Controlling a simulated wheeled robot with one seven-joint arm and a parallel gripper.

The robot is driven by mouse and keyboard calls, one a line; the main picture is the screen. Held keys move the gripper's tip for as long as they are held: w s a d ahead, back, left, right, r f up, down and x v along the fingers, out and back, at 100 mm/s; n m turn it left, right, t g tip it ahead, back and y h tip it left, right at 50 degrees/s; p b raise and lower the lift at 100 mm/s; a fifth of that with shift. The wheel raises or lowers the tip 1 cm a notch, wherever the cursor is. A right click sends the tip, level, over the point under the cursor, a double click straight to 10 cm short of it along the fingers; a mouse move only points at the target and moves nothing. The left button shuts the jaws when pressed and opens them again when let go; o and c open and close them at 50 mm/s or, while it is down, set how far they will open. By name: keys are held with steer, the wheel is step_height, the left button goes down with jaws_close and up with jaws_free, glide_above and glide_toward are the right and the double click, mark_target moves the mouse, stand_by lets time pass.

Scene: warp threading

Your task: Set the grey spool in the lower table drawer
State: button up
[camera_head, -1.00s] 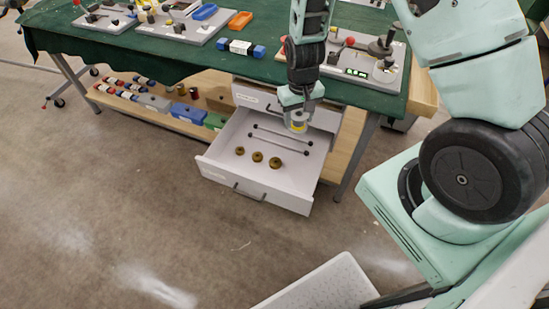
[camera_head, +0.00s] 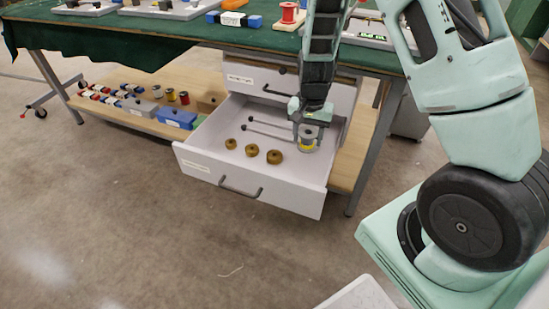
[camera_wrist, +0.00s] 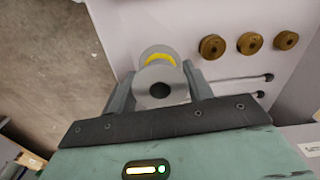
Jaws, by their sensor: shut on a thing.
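The grey spool (camera_head: 308,134) has grey flanges and a yellow band. My gripper (camera_head: 307,137) is shut on it and holds it upright inside the open lower drawer (camera_head: 262,196), towards the drawer's right side. In the wrist view the spool (camera_wrist: 159,84) sits between my two fingers (camera_wrist: 160,88). I cannot tell whether its bottom touches the drawer floor. The drawer also shows in the wrist view (camera_wrist: 172,22). The upper drawer (camera_head: 266,85) above it is closed or nearly so.
In the lower drawer lie several brass weights (camera_head: 252,150) and two dark-ended rods (camera_head: 268,130). A shelf (camera_head: 130,118) left of the drawer holds spools and boxes. The green-covered table top (camera_head: 150,28) overhangs the drawers. A red spool (camera_head: 289,14) stands on it.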

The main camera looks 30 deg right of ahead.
steer(key=shift+m, duration=0.4)
steer(key=f+b, duration=0.1)
steer(key=f, duration=0.3)
steer(key=f+b, duration=0.2)
steer(key=f, duration=0.2)
steer(key=f+b, duration=0.2)
steer(key=f, duration=0.2)
steer(key=shift+w+d+f, duration=0.15)
steer(key=shift+d+f, duration=0.1)
steer(key=shift+f+b, duration=0.1)
steer(key=shift+b, duration=0.2)
steer(key=o, duration=0.8)
steer(key=shift+o, duration=0.2)
